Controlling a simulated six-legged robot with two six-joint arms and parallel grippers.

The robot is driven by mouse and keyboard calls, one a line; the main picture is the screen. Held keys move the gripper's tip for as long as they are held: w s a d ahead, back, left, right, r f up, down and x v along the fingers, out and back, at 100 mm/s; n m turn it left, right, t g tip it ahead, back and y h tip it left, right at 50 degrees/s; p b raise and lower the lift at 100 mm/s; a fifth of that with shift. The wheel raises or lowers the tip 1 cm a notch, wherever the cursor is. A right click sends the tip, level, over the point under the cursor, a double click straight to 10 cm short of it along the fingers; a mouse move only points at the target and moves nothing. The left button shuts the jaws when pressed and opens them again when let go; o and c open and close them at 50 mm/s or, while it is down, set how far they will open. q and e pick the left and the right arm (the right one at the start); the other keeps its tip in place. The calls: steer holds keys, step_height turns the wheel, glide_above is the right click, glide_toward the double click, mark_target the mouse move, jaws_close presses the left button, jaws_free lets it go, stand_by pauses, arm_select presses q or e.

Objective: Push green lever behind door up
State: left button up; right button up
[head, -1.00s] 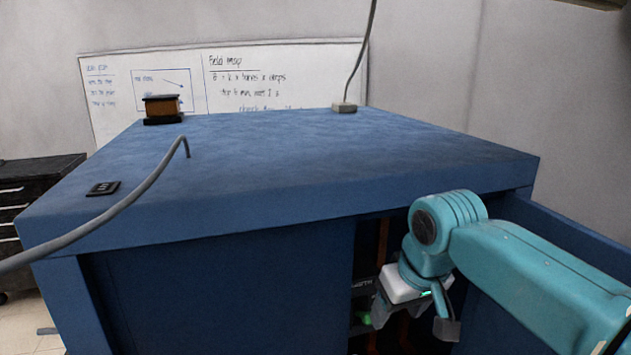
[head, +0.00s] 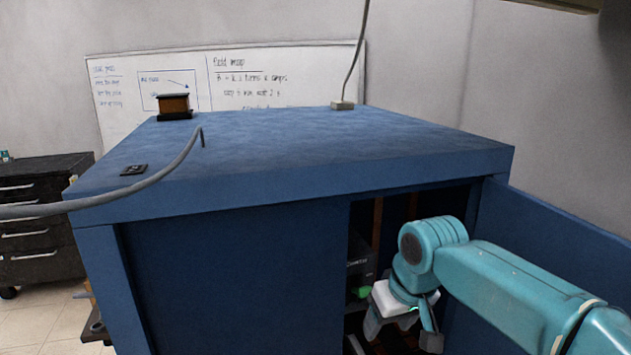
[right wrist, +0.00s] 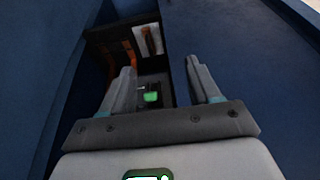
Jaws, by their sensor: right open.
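The green lever (head: 363,293) shows inside the open cabinet in the head view, just left of my right gripper. In the right wrist view the green lever (right wrist: 151,97) shows between the two fingers, farther in, on a dark box. My right gripper (head: 402,338) is open, points down into the cabinet opening, and holds nothing. It also shows in the right wrist view (right wrist: 165,90). Whether a finger touches the lever cannot be told. The blue door (head: 560,250) stands open on the right, beside my right arm. My left gripper is not in view.
The blue cabinet's top (head: 300,150) carries a small orange and black coil (head: 174,106), a dark switch plate (head: 134,170) and grey cables. A closed blue panel (head: 230,280) lies left of the opening. A black drawer unit (head: 40,225) stands at far left.

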steer(key=s+a+f+m+g+y+b, duration=0.1)
steer(key=s+f, duration=0.2)
steer(key=f, duration=1.2)
steer(key=s+a+f+m+g+y, duration=0.1)
steer(key=s+f, duration=0.3)
steer(key=f, duration=1.1)
steer(key=s+f+m, duration=0.1)
steer(key=s+f, duration=0.5)
steer(key=s, duration=0.3)
steer(key=s+d+f+m+g, duration=0.1)
steer(key=s+f+m, duration=0.1)
steer(key=s+f, duration=0.4)
steer(key=s, duration=0.4)
steer(key=shift+f+m+y+b, duration=0.3)
steer(key=shift+f+b, duration=0.05)
steer(key=shift+b, duration=0.05)
steer(key=shift+d, duration=0.1)
